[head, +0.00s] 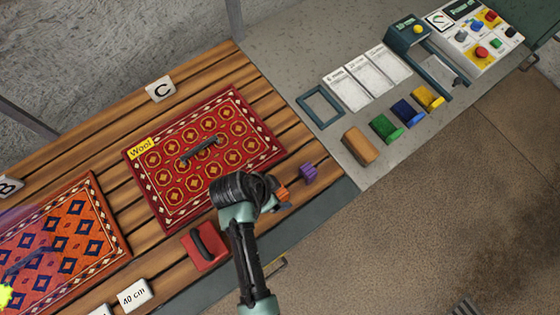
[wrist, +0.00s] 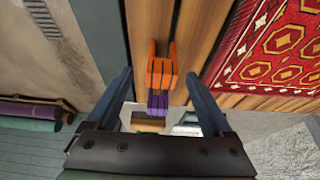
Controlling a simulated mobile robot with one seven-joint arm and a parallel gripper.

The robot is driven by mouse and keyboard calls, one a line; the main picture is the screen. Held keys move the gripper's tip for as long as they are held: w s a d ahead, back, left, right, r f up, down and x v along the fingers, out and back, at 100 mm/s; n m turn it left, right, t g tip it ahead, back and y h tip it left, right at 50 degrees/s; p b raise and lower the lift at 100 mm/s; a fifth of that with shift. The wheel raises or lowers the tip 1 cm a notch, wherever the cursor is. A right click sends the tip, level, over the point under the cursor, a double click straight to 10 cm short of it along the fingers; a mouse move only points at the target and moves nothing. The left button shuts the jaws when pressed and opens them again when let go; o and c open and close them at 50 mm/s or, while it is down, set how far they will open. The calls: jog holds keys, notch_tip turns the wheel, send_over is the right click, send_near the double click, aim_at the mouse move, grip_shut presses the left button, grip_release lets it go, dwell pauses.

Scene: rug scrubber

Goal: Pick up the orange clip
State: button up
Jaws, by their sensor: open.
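The orange clip (head: 282,194) lies near the front edge of the wooden slatted table, partly hidden by my arm in the head view. In the wrist view the orange clip (wrist: 160,72) shows between my two fingers, with a gap on each side. A purple clip (head: 308,172) stands just right of it in the head view. The purple clip (wrist: 158,104) is just below the orange one in the wrist view. My gripper (wrist: 160,76) is open and empty. In the head view its fingers are mostly hidden behind my wrist.
A red patterned rug (head: 218,155) labelled Wool, with a dark handle, lies behind my gripper. A red block with a black handle (head: 205,246) is to the left. Coloured blocks, including a brown one (head: 360,146), stand on the grey counter at right. Open floor lies in front.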

aim_at(278, 192)
jog(key=shift+x, duration=1.75)
grip_shut()
